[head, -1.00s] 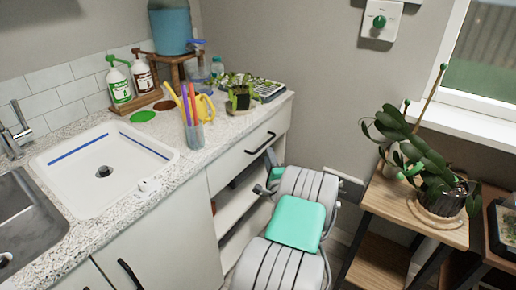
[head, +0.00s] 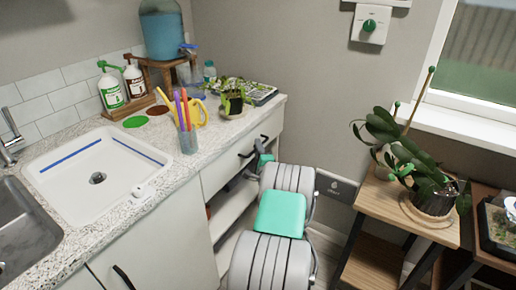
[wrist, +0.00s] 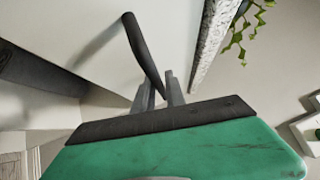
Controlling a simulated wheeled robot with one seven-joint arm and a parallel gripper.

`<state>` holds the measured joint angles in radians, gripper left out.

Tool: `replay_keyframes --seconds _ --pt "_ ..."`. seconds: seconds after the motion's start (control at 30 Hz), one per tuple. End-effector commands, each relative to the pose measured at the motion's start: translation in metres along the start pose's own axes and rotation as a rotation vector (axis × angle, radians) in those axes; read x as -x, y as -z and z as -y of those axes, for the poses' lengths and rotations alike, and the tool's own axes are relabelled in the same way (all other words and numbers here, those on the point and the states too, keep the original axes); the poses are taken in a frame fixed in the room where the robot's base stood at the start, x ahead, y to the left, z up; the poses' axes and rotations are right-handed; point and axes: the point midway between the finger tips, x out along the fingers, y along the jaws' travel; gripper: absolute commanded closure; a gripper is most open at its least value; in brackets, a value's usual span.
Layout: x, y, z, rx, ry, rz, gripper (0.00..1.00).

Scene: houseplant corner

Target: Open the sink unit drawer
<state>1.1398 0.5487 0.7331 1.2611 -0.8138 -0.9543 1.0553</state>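The sink unit drawer (head: 228,168) is a pale front under the right end of the speckled counter, and it looks closed. Its black bar handle (head: 252,148) runs along the front and shows large and dark in the wrist view (wrist: 145,52). My gripper (head: 256,149) is at the handle's right part in the head view. In the wrist view my two grey fingers (wrist: 160,84) stand apart, with the handle's near end passing between them. I cannot tell whether either finger touches it.
Open shelves (head: 230,212) lie below the drawer. The counter (head: 180,176) holds a cup of coloured sticks (head: 187,140), a white sink (head: 95,178) and a leafy potted plant (head: 233,103). A wooden plant stand (head: 385,200) stands to the right of my arm.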

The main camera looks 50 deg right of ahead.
Motion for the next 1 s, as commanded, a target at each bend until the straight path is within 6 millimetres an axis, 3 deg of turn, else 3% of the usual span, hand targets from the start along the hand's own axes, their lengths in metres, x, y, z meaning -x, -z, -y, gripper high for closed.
replay_keyframes --seconds 0.17,1.0 --pt "0.0001 -0.0001 -0.0001 0.000 0.000 0.000 1.00" --pt "0.0003 -0.0004 -0.0005 0.000 -0.001 0.001 1.00"
